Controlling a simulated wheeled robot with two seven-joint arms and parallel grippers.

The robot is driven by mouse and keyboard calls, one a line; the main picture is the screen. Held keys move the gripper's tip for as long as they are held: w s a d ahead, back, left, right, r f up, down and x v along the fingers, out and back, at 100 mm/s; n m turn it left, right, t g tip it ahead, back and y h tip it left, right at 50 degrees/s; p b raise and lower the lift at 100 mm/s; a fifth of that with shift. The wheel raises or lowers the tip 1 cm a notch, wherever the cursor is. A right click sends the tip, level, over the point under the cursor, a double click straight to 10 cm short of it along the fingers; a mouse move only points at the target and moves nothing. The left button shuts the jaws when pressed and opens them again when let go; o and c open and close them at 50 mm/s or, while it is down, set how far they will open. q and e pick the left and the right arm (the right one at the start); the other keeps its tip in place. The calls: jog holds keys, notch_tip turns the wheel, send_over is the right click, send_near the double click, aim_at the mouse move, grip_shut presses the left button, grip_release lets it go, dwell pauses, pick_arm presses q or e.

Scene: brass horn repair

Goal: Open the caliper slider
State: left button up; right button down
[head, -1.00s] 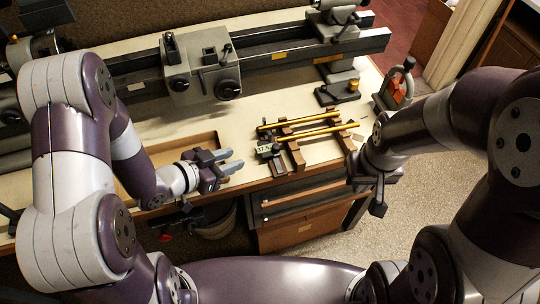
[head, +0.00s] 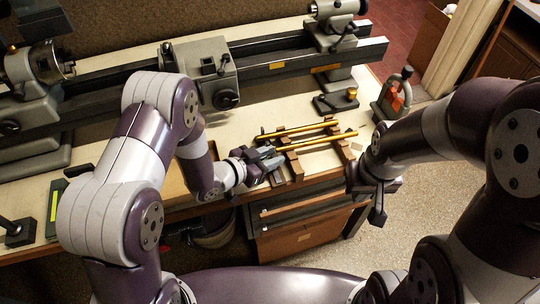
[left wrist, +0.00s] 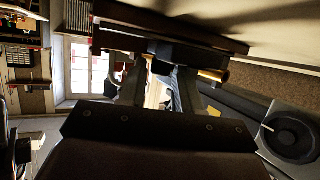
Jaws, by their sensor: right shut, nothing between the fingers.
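The caliper lies at the left end of a wooden rack (head: 292,166) near the bench's front edge. In the head view my left gripper (head: 268,159) covers most of it, so its slider and jaws cannot be made out. In the left wrist view my left gripper's fingers (left wrist: 158,88) stand apart with a bright gap between them. A dark block (left wrist: 178,58) lies just beyond the fingertips; whether they touch it is unclear. My right gripper (head: 377,205) is shut and empty, off the bench's front right side.
Two brass tubes (head: 310,128) lie across the rack, close right of my left gripper. A grey lathe (head: 205,70) runs along the back. Drawers (head: 305,235) sit below the bench.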

pick_arm(q)
grip_shut()
jog(key=shift+s+d, duration=0.1)
jog(key=shift+s, duration=0.3)
grip_release()
jog(key=v, duration=1.2)
jog(key=shift+a+r, duration=0.15)
jog(key=shift+a, duration=0.2)
jog(key=shift+s, duration=0.1)
